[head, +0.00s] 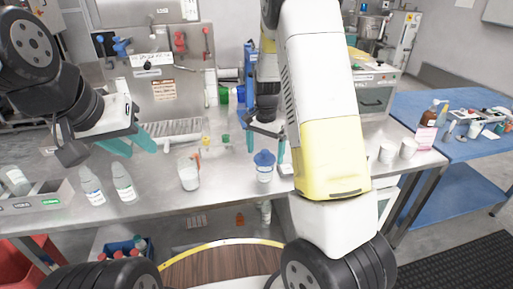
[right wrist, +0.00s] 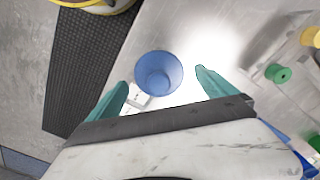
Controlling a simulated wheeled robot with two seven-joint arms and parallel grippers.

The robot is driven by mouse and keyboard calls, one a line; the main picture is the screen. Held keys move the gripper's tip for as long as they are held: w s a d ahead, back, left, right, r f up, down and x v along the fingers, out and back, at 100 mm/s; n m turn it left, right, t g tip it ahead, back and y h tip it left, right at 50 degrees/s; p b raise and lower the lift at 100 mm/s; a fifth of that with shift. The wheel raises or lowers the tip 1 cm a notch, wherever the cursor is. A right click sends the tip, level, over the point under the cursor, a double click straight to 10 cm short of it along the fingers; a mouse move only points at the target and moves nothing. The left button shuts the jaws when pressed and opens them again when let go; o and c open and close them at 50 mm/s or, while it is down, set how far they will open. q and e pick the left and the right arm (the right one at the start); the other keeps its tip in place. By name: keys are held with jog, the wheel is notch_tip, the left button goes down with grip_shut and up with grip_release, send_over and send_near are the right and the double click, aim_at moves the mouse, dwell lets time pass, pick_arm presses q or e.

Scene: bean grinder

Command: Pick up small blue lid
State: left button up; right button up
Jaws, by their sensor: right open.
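The small blue lid (head: 264,158) sits on top of a whitish container (head: 264,174) on the metal table. In the right wrist view the lid (right wrist: 158,73) looks like a round blue funnel shape, seen from above. My right gripper (head: 266,148) is open above the lid, fingers pointing down. In the right wrist view its teal fingertips (right wrist: 160,82) lie on either side of the lid, with gaps and nothing held. My left gripper (head: 133,144) is raised over the left of the table, its teal fingers apart and empty.
White bottles (head: 123,184) stand at the left beside a grey bin (head: 42,201). Small green and yellow pieces (head: 225,139) lie behind. White cups (head: 408,148) stand at the right. The front middle of the table is mostly clear.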

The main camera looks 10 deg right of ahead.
jog(key=shift+f, duration=0.35)
jog(key=c, duration=1.4)
